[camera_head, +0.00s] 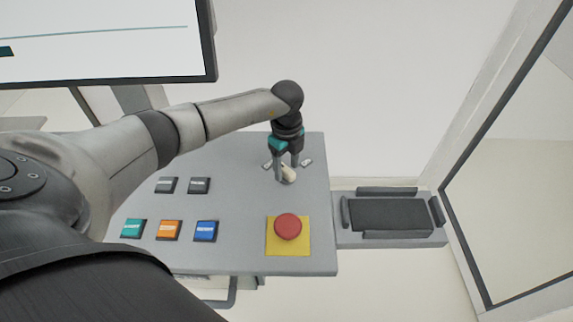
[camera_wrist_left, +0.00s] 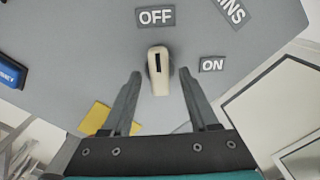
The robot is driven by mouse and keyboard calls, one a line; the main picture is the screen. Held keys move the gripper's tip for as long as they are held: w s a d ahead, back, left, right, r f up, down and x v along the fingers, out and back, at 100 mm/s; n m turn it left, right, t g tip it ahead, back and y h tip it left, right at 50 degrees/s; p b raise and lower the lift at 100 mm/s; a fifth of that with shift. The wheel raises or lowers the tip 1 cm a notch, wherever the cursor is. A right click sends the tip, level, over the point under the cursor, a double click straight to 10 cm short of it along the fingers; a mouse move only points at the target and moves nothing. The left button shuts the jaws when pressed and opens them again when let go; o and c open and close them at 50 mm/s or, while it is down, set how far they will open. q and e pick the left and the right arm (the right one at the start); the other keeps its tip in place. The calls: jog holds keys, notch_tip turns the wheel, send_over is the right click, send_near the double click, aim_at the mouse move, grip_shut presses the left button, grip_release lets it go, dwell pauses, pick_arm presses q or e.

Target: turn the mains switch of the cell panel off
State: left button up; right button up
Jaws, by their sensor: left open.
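The mains switch is a cream knob (camera_head: 288,175) on the sloping grey cell panel (camera_head: 240,215), near its upper right. In the left wrist view the knob (camera_wrist_left: 159,85) has a black mark at its upper end, which points at the OFF label (camera_wrist_left: 155,17). The ON label (camera_wrist_left: 212,65) is to its right. My left gripper (camera_head: 290,168) is over the switch, pointing down at the panel. It is open, and in the left wrist view its fingertips (camera_wrist_left: 159,74) stand either side of the knob with visible gaps. My right gripper is not in view.
A red mushroom button (camera_head: 288,226) on a yellow plate sits just below the switch. Teal, orange and blue buttons (camera_head: 205,231) and two grey ones are to the left. A grey tray (camera_head: 392,240) adjoins the panel at right. A monitor (camera_head: 100,40) hangs at upper left.

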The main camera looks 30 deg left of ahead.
aim_at(287, 169)
pick_arm(q)
jog(key=shift+r, duration=0.1)
notch_tip(287, 169, up, 15)
jog(key=b, duration=0.1)
dwell(0.4)
dwell(0.4)
